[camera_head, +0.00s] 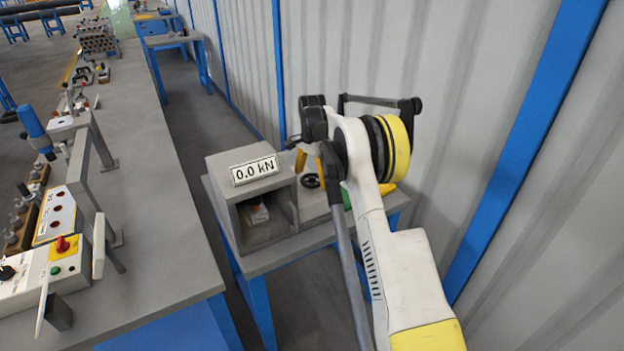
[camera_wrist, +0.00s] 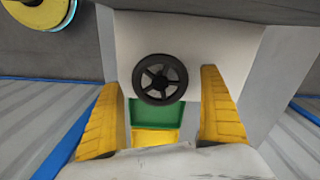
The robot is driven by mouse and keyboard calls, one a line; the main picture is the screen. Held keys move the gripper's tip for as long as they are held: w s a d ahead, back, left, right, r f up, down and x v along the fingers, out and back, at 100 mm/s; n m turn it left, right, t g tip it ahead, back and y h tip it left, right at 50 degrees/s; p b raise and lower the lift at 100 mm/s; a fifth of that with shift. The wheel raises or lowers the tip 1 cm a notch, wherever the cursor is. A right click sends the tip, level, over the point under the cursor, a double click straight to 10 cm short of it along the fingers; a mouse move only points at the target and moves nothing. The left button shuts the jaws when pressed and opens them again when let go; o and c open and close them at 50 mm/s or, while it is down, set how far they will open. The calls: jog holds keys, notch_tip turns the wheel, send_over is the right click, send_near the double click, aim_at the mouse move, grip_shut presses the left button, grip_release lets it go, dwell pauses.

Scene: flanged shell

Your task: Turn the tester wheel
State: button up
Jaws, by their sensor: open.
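The tester is a grey box (camera_head: 228,212) with a display (camera_head: 254,170) reading 0.0 kN, standing on a small blue-legged table. Its wheel (camera_head: 311,181) is small, black and spoked, at the right of the box in the head view and partly crowded by my arm. In the wrist view the wheel (camera_wrist: 160,80) shows in full, facing the camera on a pale panel. My gripper (camera_wrist: 159,82) is open, with one yellow finger on each side of the wheel in that view. Clear gaps show between the fingers and the rim, with nothing held. The depth between them is hard to tell.
A long grey bench (camera_head: 165,180) with devices stands at the left. A corrugated wall (camera_head: 440,60) rises close behind the tester table.

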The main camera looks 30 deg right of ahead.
jog(key=c, duration=1.2)
jog(key=shift+n, duration=0.3)
